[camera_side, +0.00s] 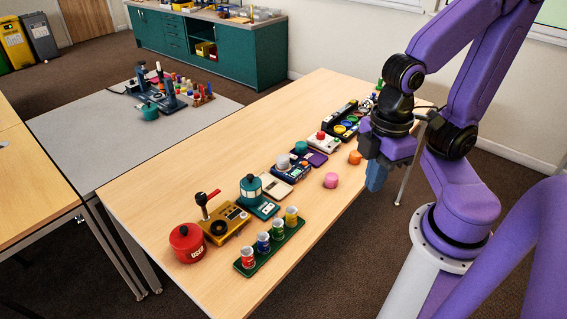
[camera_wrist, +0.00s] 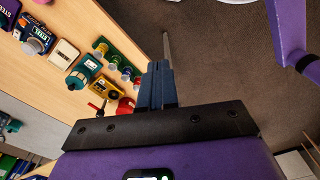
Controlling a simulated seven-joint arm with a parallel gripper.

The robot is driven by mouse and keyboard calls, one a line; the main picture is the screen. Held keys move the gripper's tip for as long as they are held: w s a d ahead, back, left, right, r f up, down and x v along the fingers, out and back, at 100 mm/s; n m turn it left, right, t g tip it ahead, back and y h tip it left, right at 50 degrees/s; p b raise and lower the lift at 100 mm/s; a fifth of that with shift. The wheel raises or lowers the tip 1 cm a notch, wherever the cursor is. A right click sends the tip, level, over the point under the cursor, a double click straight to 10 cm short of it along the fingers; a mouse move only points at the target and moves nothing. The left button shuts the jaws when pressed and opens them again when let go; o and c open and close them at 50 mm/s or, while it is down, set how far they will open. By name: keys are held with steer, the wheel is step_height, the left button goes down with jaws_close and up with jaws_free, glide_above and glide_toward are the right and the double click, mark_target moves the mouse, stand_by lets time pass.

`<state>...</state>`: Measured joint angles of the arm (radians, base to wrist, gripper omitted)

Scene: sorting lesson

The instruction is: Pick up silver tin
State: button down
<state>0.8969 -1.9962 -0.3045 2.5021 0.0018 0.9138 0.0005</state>
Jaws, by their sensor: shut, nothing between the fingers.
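The silver tin (camera_side: 283,162) is small, grey and round. It stands on a dark blue device (camera_side: 291,173) in the middle of the row on the wooden table.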

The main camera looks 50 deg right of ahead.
steer(key=shift+c, duration=2.3)
jaws_free()
steer(key=shift+w, duration=0.1)
